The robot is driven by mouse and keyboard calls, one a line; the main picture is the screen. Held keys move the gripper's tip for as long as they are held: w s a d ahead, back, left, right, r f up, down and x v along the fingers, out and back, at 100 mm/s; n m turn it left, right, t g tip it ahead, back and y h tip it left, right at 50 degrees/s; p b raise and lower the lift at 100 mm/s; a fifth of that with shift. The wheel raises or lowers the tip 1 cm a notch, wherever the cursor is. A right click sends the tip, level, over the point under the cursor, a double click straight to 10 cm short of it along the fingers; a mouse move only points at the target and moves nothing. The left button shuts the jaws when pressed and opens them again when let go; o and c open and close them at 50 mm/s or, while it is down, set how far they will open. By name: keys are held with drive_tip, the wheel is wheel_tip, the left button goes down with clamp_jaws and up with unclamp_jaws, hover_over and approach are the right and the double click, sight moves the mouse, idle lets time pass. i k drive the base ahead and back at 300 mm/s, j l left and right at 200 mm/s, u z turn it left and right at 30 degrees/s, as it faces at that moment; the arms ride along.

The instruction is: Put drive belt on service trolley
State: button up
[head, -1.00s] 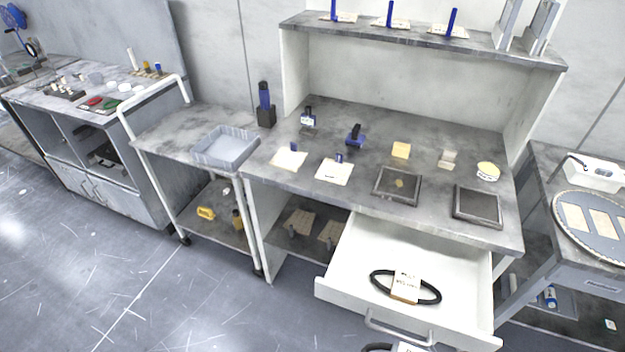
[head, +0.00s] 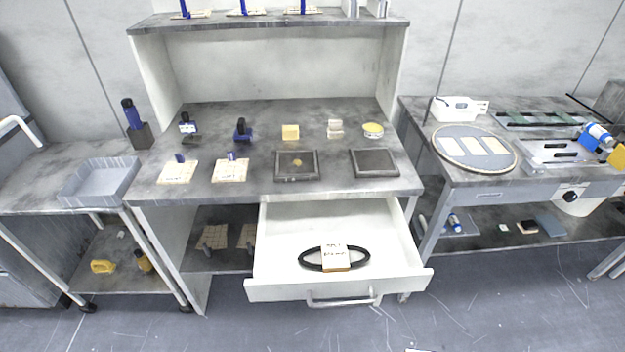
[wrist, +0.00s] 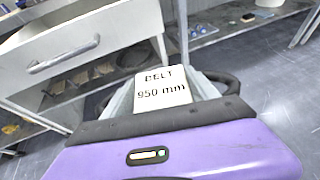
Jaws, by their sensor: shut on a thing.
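A black drive belt (wrist: 225,82) with a cream tag reading "BELT 950 mm" (wrist: 163,86) is in my gripper (wrist: 165,92) in the wrist view. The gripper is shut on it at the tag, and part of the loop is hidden. Another black belt with a tag (head: 334,258) lies in the open drawer (head: 405,265) in the head view; its lettering is too small to read. The service trolley (head: 30,185) stands at the left, with a grey tray (head: 100,182) at the right of its top. The rest of its visible top is bare. My gripper is not clearly visible in the head view.
The drawer juts out from the workbench (head: 240,200) and also shows in the wrist view (wrist: 90,45). The bench holds dark plates, blue-handled tools and small blocks. A second table (head: 480,180) with a round platen stands at the right. The floor in front is clear.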

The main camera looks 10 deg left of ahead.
sight(44, 177)
drive_tip(key=i+j+u, duration=0.2)
drive_tip(key=j+u, duration=0.25)
drive_tip(key=i+j+u, duration=0.2)
drive_tip(key=u, duration=0.3)
drive_tip(key=i+j+u, duration=0.2)
drive_tip(key=u, duration=0.25)
drive_tip(key=i+j+u, duration=0.1)
drive_tip(key=i, duration=0.4)
drive_tip(key=i+j, duration=0.2)
drive_tip(key=i, duration=0.3)
drive_tip(key=i+j+u, duration=0.15)
drive_tip(key=i, duration=0.4)
